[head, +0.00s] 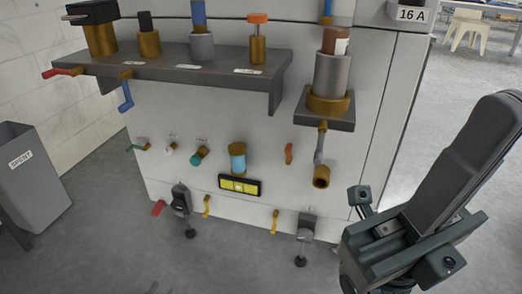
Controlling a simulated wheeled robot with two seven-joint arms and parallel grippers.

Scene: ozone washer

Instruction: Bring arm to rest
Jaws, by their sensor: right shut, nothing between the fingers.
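My right gripper (503,108) is at the right side of the head view. It points up and to the right, with its dark fingers together and nothing between them. It stands apart from the grey ozone washer cabinet (380,130), in front of its right side. My left gripper is not in view.
A shelf (180,66) on the cabinet bears several brass and grey fittings. A bracket (325,121) holds a grey cylinder (331,78). Valves and a yellow-faced gauge (240,186) sit lower. A grey bin (33,180) labelled SPENT stands left. A stool (468,26) stands far right.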

